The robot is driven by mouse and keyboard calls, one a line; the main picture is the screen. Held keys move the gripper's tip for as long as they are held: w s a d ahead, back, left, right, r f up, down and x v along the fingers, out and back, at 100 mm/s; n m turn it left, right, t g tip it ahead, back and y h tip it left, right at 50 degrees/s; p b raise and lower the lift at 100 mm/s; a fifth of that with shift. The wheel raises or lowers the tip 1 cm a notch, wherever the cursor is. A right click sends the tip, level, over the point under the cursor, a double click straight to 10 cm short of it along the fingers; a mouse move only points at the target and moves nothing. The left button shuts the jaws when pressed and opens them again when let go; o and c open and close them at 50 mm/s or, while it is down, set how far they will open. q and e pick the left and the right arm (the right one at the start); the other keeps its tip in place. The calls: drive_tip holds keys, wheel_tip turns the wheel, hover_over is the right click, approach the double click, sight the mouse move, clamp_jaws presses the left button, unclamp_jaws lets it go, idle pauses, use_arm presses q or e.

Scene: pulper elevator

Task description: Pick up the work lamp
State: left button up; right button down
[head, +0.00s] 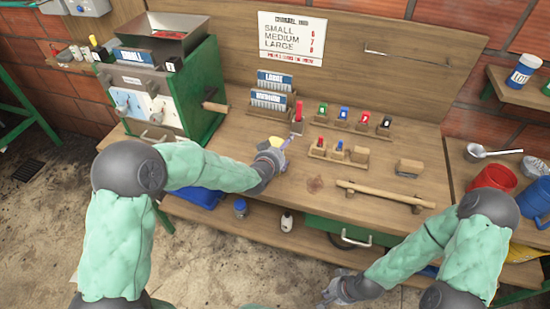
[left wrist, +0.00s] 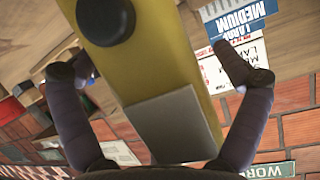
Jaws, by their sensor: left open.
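The work lamp, a yellow body with a black round knob and a grey panel, fills the middle of the left wrist view (left wrist: 150,68). My left gripper is open, with one finger on each side of the lamp in the left wrist view; a gap shows on the right, and contact on the left is unclear. My right gripper (head: 332,291) is low in front of the bench, away from the lamp; its opening is too small to judge.
The wooden bench (head: 225,143) carries a green machine (head: 205,90) at left, and blue LARGE and MEDIUM card racks (head: 268,101). Small coloured items in wooden holders (head: 338,152) stand right of my left gripper. A wooden bar (head: 385,194) lies near the front edge.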

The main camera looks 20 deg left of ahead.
use_arm(q)
drive_tip(key=c, duration=1.4)
drive_tip(key=shift+s, duration=0.1)
drive_tip(key=shift+f, duration=0.1)
